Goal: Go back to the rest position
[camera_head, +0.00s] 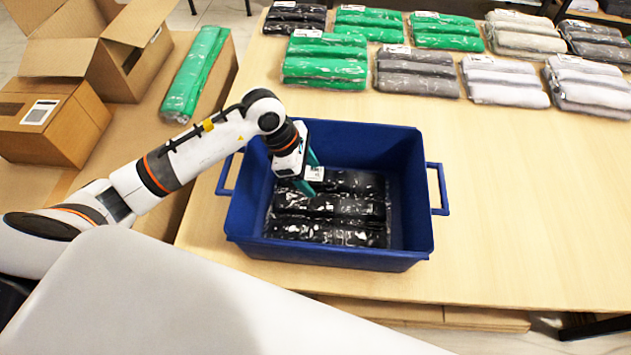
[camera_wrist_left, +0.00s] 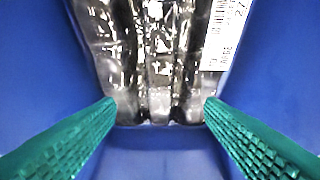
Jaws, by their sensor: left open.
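My left gripper (camera_head: 312,174) reaches down into a blue tote (camera_head: 415,245) on the table, at the end of the white arm from the left. Its green fingers stand apart with nothing between them; they also show in the left wrist view (camera_wrist_left: 158,105). A clear-bagged black garment pack (camera_head: 330,205) lies in the tote, just below and ahead of the fingers. In the left wrist view the same pack (camera_wrist_left: 150,55) has a white label at its right. Whether a finger touches the pack I cannot tell. My right gripper is not in view.
Rows of bagged garments, green (camera_head: 325,70), grey and black, lie along the table's far side. Open cardboard boxes (camera_head: 110,50), a closed box (camera_head: 50,120) and a long green pack (camera_head: 195,75) are at the left. The table (camera_head: 530,220) right of the tote is clear.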

